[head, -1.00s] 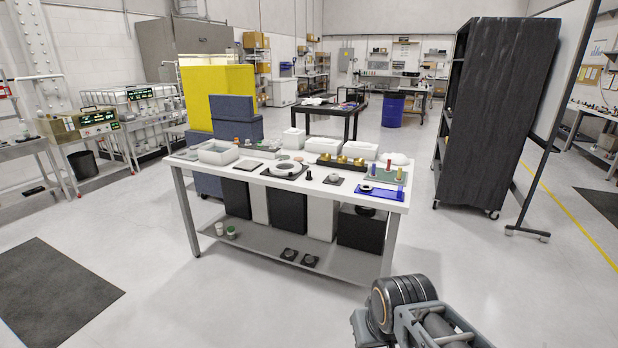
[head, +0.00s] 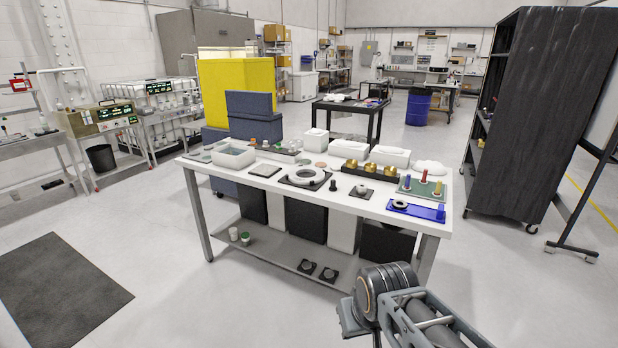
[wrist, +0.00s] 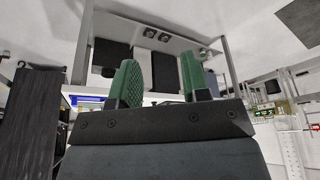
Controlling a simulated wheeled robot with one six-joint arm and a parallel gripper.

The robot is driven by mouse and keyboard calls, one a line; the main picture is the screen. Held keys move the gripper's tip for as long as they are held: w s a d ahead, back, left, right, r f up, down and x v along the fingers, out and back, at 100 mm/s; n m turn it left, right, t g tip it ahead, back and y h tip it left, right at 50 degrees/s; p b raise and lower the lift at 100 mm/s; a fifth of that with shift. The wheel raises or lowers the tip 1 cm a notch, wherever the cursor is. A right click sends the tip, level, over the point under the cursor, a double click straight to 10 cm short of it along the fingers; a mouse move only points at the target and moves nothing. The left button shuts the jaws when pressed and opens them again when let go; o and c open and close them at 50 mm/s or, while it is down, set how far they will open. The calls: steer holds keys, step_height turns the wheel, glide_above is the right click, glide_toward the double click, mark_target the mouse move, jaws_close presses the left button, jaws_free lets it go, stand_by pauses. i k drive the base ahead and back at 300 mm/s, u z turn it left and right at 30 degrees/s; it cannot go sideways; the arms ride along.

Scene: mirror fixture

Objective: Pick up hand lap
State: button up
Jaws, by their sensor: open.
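The white worktable (head: 330,206) stands ahead of me with several small parts on it. I cannot tell for sure which is the hand lap. One candidate is a dark plate with a round grey knob (head: 360,191) near the front edge. A small black knobbed piece (head: 333,185) stands just left of it. A grey ring on a black base (head: 305,178) lies further left. My gripper (wrist: 158,62) shows in the wrist view, its two green fingers apart and empty. It is away from the tabletop parts. The head view shows my arm but not the fingers.
On the table are a grey tray (head: 234,158), brass pieces on a dark block (head: 370,169), a blue plate (head: 415,209) and white boxes (head: 390,155). The lower shelf (head: 290,258) holds jars and black pieces. A tall black cabinet (head: 525,120) stands right. Floor ahead of the table is clear.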

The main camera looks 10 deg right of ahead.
mark_target(332, 187)
steer(key=i, duration=2.1)
steer(key=z, duration=0.3)
